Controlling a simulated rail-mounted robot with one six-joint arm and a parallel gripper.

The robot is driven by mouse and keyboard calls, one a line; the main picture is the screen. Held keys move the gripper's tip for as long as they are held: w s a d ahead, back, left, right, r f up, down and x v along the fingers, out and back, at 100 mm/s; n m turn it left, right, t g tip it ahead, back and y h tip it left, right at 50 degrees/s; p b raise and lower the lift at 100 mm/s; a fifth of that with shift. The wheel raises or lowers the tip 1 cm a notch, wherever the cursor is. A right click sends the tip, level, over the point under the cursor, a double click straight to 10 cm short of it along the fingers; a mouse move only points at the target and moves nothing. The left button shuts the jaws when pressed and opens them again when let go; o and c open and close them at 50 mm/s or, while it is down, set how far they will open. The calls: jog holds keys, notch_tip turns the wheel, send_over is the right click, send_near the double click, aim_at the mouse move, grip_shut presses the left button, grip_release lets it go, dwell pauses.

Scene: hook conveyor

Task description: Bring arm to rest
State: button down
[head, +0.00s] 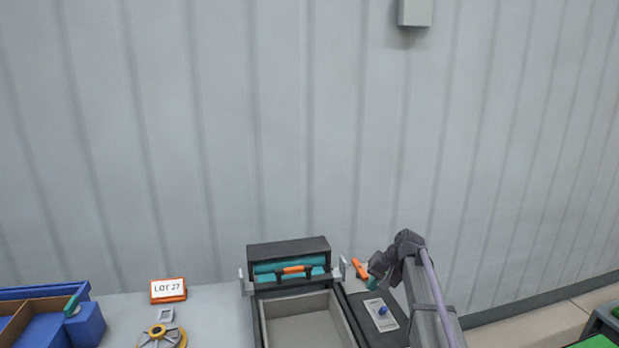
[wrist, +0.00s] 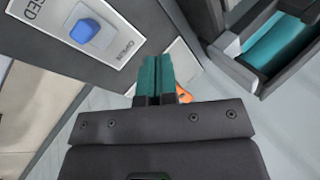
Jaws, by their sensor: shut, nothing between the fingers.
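My gripper shows in the wrist view (wrist: 155,75) with its two teal fingers together and nothing between them. In the head view my gripper (head: 373,282) is at the right side of the workbench, above a dark panel and apart from the open case. The panel carries a plate (head: 385,324) with a blue switch (head: 383,311).
An open case (head: 264,322) with a teal inside and orange handle stands left of my gripper. An orange tool (head: 360,268) lies behind. A LOT 27 sign (head: 168,290), yellow-grey disc (head: 162,337) and blue bin (head: 88,325) are further left. A wall closes the back.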

jog(key=s+n+h, duration=0.1)
jog(key=s, duration=0.9)
jog(key=s+a+f+g+h, duration=0.1)
jog(key=s+h, duration=0.1)
jog(key=s, duration=0.8)
jog(key=s+a+f+n+h, duration=0.1)
jog(key=s+h, duration=0.1)
jog(key=s, duration=0.7)
jog(key=shift+s+n+g, duration=0.3)
jog(key=shift+s, duration=0.1)
jog(key=shift+s+d+h, duration=0.15)
jog(key=shift+s+h, duration=0.15)
jog(key=shift+s, duration=0.1)
jog(key=shift+w+f, duration=0.1)
jog(key=shift+w, duration=0.05)
